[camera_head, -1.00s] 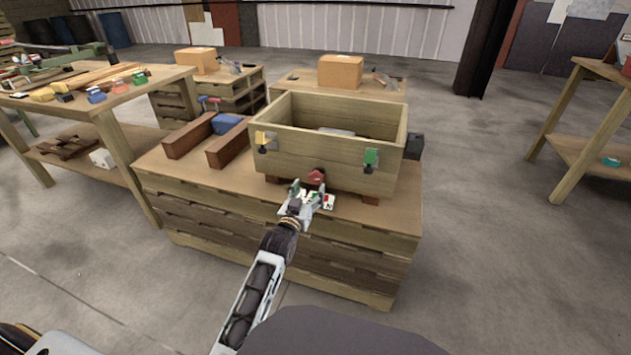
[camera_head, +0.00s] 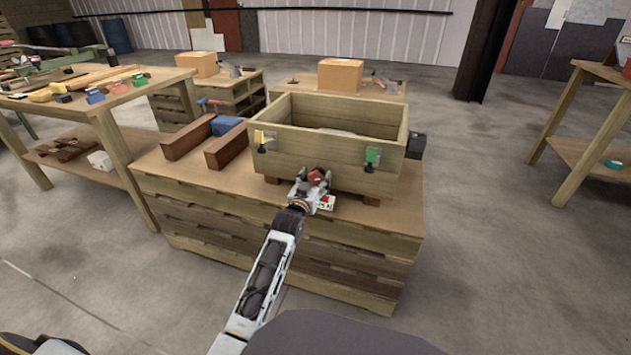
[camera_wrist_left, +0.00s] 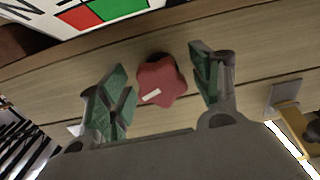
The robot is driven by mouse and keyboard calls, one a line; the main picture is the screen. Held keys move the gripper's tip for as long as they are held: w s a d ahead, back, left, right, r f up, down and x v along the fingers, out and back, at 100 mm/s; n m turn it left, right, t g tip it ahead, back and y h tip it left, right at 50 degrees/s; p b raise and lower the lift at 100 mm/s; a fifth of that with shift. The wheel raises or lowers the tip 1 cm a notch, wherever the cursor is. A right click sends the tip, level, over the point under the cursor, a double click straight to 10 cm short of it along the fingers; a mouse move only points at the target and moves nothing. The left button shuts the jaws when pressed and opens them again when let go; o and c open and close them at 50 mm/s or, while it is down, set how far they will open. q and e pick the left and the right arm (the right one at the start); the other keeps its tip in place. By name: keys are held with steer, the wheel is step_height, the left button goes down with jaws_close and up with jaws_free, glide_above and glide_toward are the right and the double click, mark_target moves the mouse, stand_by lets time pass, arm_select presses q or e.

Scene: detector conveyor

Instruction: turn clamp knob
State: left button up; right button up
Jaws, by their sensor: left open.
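The clamp knob (camera_head: 317,176) is a red, lobed knob on the lower front of the wooden box (camera_head: 322,153). In the left wrist view the knob (camera_wrist_left: 162,82) sits between the two green-padded fingers, with a white mark on its face. My left gripper (camera_head: 308,184) is open around the knob. Gaps show on both sides of the knob, so the fingers appear apart from it. A white plate with a red and a green field (camera_wrist_left: 100,12) shows beside the knob in the wrist view. My right gripper is not in view.
A yellow latch (camera_head: 263,138) and a green latch (camera_head: 371,156) are on the box front. Wooden rails with a blue block (camera_head: 226,124) lie left of the box on the workbench (camera_head: 175,172). The bench top right of the box has little free room.

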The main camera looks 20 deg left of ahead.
arm_select(q)
steer(key=shift+w, duration=0.15)
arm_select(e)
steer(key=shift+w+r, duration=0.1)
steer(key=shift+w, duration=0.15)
arm_select(q)
steer(key=c, duration=1)
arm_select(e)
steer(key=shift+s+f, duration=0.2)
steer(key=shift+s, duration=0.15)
arm_select(q)
steer(key=shift+c, duration=0.2)
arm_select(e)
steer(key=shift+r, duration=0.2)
arm_select(q)
steer(key=shift+r+m+p, duration=0.1)
steer(key=shift+m+p, duration=0.6)
steer(key=shift+p, duration=0.5)
steer(key=m+p, duration=0.3)
steer(key=shift+m+p, duration=0.8)
steer(key=shift+p, duration=0.05)
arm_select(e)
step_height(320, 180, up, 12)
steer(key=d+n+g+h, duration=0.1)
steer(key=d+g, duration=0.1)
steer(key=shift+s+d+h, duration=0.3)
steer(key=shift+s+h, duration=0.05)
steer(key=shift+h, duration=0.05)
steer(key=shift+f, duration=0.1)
